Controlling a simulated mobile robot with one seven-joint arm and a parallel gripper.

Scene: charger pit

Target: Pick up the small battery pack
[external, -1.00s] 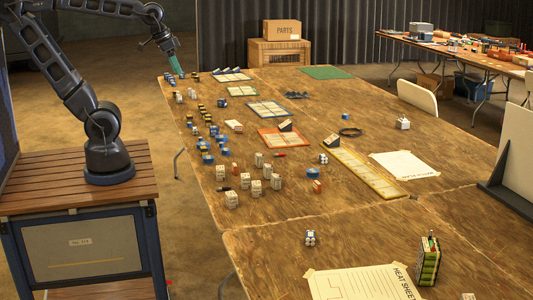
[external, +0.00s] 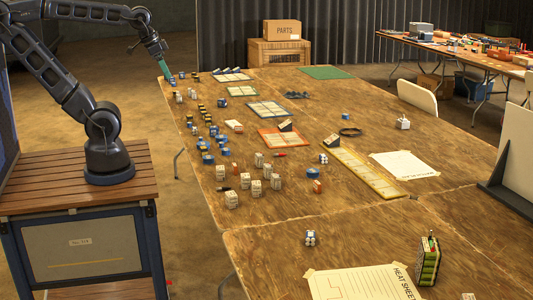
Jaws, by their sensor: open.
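My gripper (external: 168,73), with teal fingers pointing down, is open over the far left corner of the long wooden table, close above small blue pieces (external: 173,78). At this size I cannot tell whether it touches them. Several small packs stand on the table, and I cannot tell for certain which is the small battery pack. A larger green-and-black pack (external: 428,261) stands upright at the front right.
Several blue, black-and-yellow and white blocks crowd the left side of the wooden table (external: 270,210). An orange tray (external: 262,139) and a yellow strip tray (external: 362,172) lie mid-table. A white panel (external: 515,150) stands at the right.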

